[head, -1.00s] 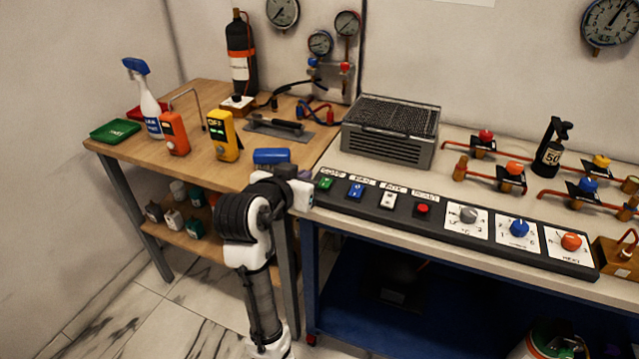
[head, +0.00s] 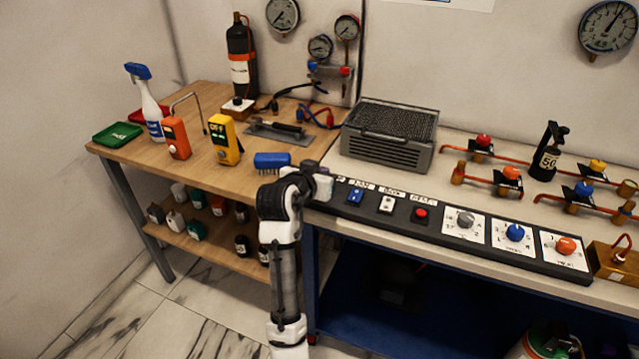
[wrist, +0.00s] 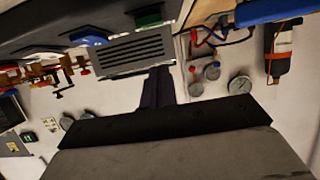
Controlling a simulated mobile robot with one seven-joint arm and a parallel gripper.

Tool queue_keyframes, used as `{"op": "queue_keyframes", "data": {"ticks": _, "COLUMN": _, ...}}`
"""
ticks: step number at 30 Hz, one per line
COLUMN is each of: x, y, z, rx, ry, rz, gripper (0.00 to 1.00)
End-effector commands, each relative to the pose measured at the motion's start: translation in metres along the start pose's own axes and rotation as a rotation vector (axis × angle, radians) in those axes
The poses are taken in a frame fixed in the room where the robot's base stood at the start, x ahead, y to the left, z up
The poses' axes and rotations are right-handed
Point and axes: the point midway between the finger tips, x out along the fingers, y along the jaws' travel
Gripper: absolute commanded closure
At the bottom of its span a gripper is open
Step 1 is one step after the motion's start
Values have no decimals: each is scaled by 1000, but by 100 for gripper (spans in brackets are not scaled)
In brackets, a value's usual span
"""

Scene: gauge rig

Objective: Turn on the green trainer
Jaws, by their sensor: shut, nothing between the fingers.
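The green switch (wrist: 150,19) shows at the top of the wrist view, on the dark control panel (head: 465,246) along the front edge of the right bench. In the head view my gripper covers it. Its rocker position cannot be read. My gripper (head: 324,187) is over the panel's left end. In the wrist view its dark fingers (wrist: 158,78) are together and empty, pointing toward the switch area. Whether they touch the switch cannot be told. The blue switch (head: 355,196) is right of the gripper in the head view.
A white switch (head: 387,204), a red button (head: 421,214) and several dials share the panel. A grey vented box (head: 390,135) stands behind it. A blue brush (head: 271,161) lies on the wooden table to the left, near my arm.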

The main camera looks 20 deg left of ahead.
Motion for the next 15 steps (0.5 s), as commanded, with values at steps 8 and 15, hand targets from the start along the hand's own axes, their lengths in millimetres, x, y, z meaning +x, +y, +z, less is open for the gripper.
{"op": "queue_keyframes", "data": {"ticks": 8, "x": 7, "y": 0, "z": 34, "rx": -2, "ry": -1, "rz": 0, "gripper": 100}}
{"op": "queue_keyframes", "data": {"ticks": 15, "x": 8, "y": 0, "z": 39, "rx": 0, "ry": 1, "rz": -1, "gripper": 100}}
